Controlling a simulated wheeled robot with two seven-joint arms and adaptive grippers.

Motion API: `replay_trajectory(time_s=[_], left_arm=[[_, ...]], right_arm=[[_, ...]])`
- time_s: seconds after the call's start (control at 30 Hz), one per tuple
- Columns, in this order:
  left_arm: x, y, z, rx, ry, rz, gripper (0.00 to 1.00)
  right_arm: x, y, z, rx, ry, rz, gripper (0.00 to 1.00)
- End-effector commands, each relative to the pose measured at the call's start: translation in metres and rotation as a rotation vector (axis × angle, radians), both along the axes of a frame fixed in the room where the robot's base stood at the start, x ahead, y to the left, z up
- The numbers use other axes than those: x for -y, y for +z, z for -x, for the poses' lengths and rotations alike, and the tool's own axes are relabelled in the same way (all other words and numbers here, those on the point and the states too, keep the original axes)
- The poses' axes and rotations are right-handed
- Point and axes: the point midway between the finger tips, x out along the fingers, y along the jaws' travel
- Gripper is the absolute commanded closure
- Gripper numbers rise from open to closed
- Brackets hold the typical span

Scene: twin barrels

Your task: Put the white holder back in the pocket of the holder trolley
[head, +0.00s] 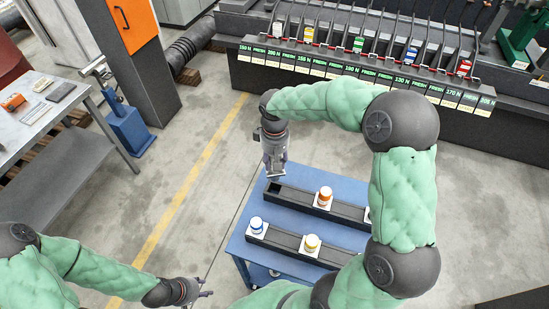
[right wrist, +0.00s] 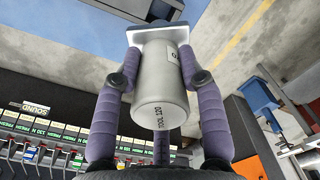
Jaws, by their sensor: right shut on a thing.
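The white holder (right wrist: 163,84) is in my right gripper (right wrist: 160,82), gripped between its two purple fingers in the right wrist view. It has a grey cylindrical body with a "TOOL 120" label and a pale square flange. In the head view my right gripper (head: 275,172) points down above the far left end of the holder trolley (head: 240,243). The trolley is blue with two dark pocket rails. A dark open pocket (head: 277,189) shows at the far rail's left end, just below the gripper. My left gripper (head: 206,293) is open and empty, left of the trolley.
An orange holder (head: 324,196) stands in the far rail; a blue one (head: 256,225) and a yellow one (head: 311,243) stand in the near rail. A grey workbench (head: 60,150) is at left. A machine rack (head: 360,75) is behind. Floor left of the trolley is clear.

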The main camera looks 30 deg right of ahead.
Motion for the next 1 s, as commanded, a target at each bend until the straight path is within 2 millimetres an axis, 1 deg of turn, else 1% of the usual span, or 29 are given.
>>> replay_trajectory(time_s=[0.3, 0.57, 1.0], left_arm=[[0.0, 0.002, 0.0, 0.0, 0.0, 0.0, 0.6], [0.0, -0.008, 0.0, 0.0, 0.0, 0.0, 0.6], [0.0, -0.03, 0.0, 0.0, 0.0, 0.0, 0.6]], right_arm=[[0.0, 0.002, -0.001, 0.002, -0.004, 0.0, 1.0], [0.0, -0.013, -0.001, 0.002, -0.005, 0.001, 1.0], [0.0, -0.047, -0.001, 0.002, -0.005, 0.0, 1.0]])
